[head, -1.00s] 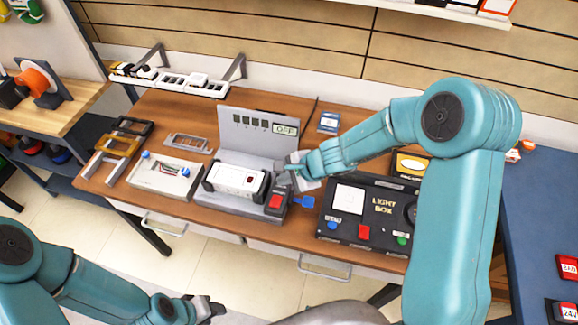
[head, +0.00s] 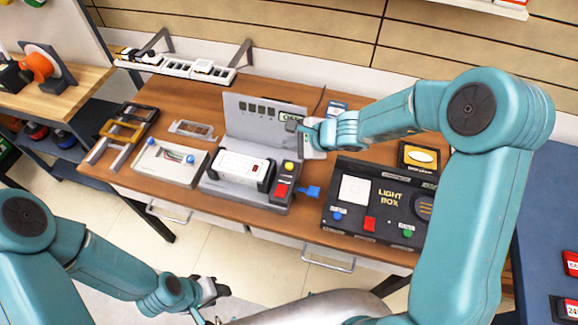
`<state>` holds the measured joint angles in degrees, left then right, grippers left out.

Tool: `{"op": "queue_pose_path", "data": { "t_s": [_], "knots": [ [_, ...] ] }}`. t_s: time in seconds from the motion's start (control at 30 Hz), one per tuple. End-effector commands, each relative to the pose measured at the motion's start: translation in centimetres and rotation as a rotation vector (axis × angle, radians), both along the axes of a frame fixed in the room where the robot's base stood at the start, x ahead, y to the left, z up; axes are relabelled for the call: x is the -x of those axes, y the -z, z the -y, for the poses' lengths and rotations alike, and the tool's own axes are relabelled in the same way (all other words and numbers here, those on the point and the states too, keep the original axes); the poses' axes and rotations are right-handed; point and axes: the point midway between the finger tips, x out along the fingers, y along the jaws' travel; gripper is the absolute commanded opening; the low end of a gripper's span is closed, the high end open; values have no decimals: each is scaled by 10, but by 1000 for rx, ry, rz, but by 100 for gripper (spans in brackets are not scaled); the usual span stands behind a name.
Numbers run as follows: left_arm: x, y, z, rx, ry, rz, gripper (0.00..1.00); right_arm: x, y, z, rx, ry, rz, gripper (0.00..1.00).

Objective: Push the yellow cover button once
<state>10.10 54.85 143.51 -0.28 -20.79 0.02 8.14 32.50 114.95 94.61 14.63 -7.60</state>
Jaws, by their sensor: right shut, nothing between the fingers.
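The yellow button (head: 289,167) sits on the dark block at the right end of the grey device (head: 216,188), just behind a red switch (head: 281,190). A white box with black ends (head: 241,166) lies in the device. My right gripper (head: 293,127) is shut and empty, behind and above the yellow button and apart from it. It is in front of the device's upright grey panel (head: 236,108) and partly covers the small label (head: 291,117) there. My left gripper (head: 222,291) hangs low in front of the table; its finger opening is unclear.
A black light box (head: 345,222) with coloured buttons stands to the right. A blue piece (head: 308,191) sticks out beside the device. A white tray with wires (head: 170,162) and frames (head: 123,131) are to the left. A power strip (head: 178,68) runs behind.

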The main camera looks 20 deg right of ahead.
Motion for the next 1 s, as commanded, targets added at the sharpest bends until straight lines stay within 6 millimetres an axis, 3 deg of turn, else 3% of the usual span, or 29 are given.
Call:
{"op": "queue_pose_path", "data": {
  "t_s": [0.43, 0.6, 1.0],
  "knots": [
    [0, 60, 0, 0, 0, 0, 43, -2, 68, 1, 0, 2, 0, 0],
    [0, 69, 0, 0, 0, 0, 43, -2, 76, 1, 0, 2, 0, 0],
    [0, 68, 0, 0, 0, 0, 43, -2, 75, 1, 0, 2, 0, 0]
  ]
}}
